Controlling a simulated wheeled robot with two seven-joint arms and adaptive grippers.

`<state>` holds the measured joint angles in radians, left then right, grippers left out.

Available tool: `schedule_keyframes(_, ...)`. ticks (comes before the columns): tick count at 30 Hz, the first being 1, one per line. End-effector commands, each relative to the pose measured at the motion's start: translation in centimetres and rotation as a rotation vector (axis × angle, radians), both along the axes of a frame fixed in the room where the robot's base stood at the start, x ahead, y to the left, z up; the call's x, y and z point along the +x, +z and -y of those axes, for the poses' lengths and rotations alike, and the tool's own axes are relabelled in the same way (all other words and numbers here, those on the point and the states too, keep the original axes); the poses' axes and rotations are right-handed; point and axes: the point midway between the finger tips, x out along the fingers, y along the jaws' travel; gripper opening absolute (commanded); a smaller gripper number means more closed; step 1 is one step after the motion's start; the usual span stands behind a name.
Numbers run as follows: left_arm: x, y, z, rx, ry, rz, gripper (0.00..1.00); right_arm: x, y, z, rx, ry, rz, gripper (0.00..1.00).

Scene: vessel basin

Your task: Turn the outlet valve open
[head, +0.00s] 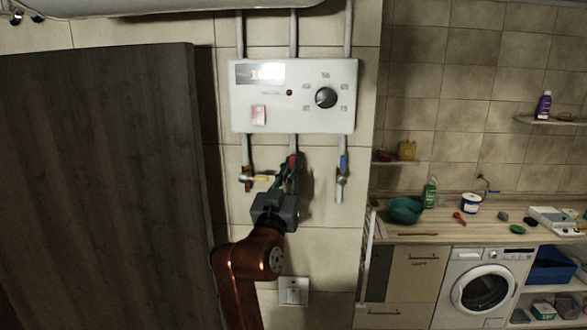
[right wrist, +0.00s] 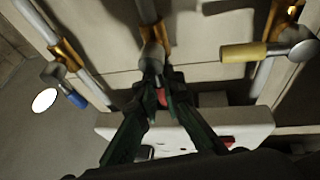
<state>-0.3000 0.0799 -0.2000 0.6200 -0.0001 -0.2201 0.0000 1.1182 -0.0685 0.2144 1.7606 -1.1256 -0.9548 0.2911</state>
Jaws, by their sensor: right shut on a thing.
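The middle valve's red handle (head: 293,161) sits on the centre pipe below the white control panel (head: 250,90). My right gripper (head: 291,173) reaches up from below and is shut on this red handle. In the right wrist view the fingers (right wrist: 163,85) close around it, and a bit of red (right wrist: 162,98) shows between them. The grip hides most of the handle, so its exact angle is hard to tell. A yellow-handled valve (head: 262,178) on the left pipe has its handle sideways. A blue-handled valve (head: 343,163) on the right pipe has its handle along the pipe. My left gripper is not in view.
A dark wooden door or panel (head: 100,170) stands close on the left. A wall switch (head: 293,291) is below. A counter (head: 450,231) with a teal bowl (head: 405,210) and a washing machine (head: 484,288) are at the right. Bare tiles lie right of the gripper.

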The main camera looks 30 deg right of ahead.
Motion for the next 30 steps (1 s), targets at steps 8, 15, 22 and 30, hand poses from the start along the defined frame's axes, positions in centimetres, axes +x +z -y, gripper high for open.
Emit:
schedule_keyframes(8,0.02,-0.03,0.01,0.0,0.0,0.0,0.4,0.12,-0.24,0.0,-0.008,0.0,-0.012,0.0)
schedule_keyframes(15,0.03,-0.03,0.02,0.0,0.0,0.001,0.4,0.12,-0.24,0.0,-0.008,0.0,-0.011,0.1)
schedule_keyframes(22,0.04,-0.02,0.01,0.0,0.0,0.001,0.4,0.07,-0.13,-0.01,-0.007,0.0,-0.008,0.26)
schedule_keyframes(30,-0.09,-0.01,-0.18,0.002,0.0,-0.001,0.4,0.0,-0.1,-0.07,-0.009,0.0,-0.007,0.26)
